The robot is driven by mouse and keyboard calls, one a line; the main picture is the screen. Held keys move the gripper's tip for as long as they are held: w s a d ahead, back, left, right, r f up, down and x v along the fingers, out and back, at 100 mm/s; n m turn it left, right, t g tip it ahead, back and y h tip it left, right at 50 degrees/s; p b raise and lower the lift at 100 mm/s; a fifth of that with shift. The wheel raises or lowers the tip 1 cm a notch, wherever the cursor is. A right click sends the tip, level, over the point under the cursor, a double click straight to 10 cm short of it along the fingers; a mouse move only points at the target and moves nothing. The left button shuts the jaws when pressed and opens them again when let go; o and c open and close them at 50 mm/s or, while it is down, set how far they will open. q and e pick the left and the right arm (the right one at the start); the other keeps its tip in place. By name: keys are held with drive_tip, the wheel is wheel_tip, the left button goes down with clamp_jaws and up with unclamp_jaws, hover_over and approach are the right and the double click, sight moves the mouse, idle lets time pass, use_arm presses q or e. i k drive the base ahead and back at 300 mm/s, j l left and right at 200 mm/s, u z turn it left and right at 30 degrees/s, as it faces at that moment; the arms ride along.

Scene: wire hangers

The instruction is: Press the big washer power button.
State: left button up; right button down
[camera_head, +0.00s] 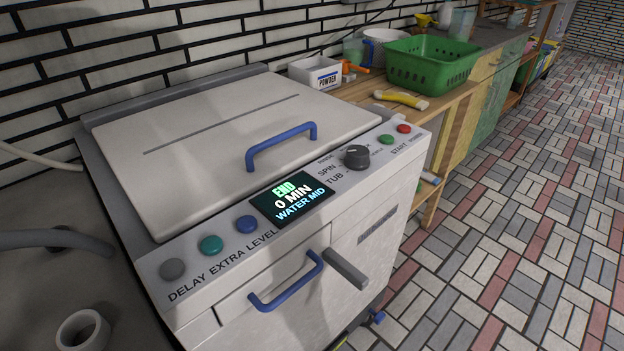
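The washer (225,160) is a white top-loader with its lid shut. Its front panel has a red button (403,128) at the far right end; the small label by it is hard to read, so I cannot confirm that it is the power button. A green button (386,140) sits beside it, near the word START. A black knob (356,157) is left of these. The lit display (292,200) reads END, 0 MIN, WATER MID. Grey, teal and blue buttons line the left end. Neither of my grippers is in view.
A blue lid handle (282,146) and a blue front handle (287,283) stick out from the washer. A wooden bench at the right holds a POWDER box (315,72), a yellow object (401,99) and a green basket (433,64). The tiled floor (510,230) at right is clear.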

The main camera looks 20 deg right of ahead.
sight(404, 129)
drive_tip(key=l+u, duration=0.65)
drive_tip(key=u, duration=0.3)
drive_tip(key=k+l, duration=0.15)
drive_tip(key=l, duration=0.2)
drive_tip(key=k+l+u, duration=0.15)
drive_tip(key=l, duration=0.25)
drive_tip(key=k+l, duration=0.15)
drive_tip(key=l, duration=0.2)
drive_tip(key=k+l+u, duration=0.1)
drive_tip(key=l, duration=0.25)
